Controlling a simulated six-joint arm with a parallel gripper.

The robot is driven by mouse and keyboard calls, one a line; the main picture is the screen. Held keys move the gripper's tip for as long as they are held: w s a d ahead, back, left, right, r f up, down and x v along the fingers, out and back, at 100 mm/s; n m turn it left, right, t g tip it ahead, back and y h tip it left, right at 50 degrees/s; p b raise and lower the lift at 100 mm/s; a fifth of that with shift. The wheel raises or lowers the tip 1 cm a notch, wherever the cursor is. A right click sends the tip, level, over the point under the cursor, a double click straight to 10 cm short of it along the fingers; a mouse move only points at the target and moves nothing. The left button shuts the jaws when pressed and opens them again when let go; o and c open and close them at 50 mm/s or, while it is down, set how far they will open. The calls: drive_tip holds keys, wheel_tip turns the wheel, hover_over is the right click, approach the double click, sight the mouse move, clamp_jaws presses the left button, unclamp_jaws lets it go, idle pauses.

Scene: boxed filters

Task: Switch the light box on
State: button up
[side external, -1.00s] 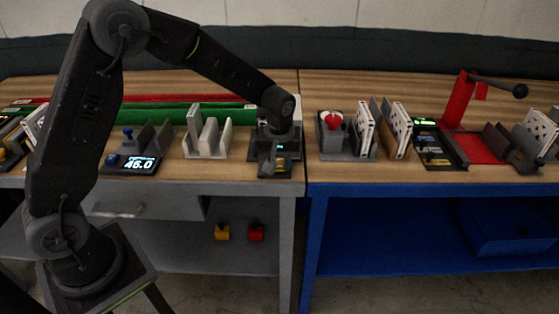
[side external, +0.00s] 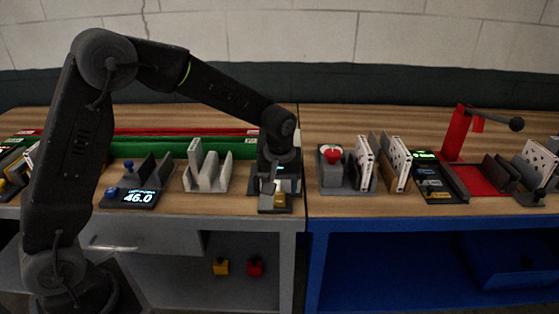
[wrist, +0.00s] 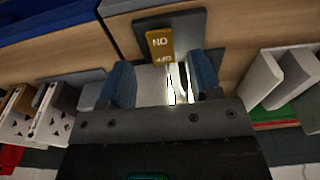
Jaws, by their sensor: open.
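The light box (side external: 275,209) sits near the front right corner of the grey bench, below my gripper (side external: 268,184). In the wrist view, the box (wrist: 199,25) has a dark base and a yellow plate (wrist: 160,44) with upside-down lettering that reads like ON and OFF. My gripper (wrist: 163,76) is open, its two blue fingers apart on either side of a pale surface with bright streaks just below the plate. I cannot tell whether the streaks are a lit panel or shining metal. The fingers hide part of the box.
A grey slotted rack (side external: 208,178) stands to the left, and a display reading 46.0 (side external: 138,197) is beyond it. On the blue bench, a red button unit (side external: 333,155) and card-like filters (side external: 365,160) stand to the right. A red lever press (side external: 456,132) is farther right.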

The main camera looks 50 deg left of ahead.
sight(279, 209)
wheel_tip(279, 209, up, 10)
drive_tip(key=shift+s+d, duration=0.35)
drive_tip(key=shift+f, duration=0.1)
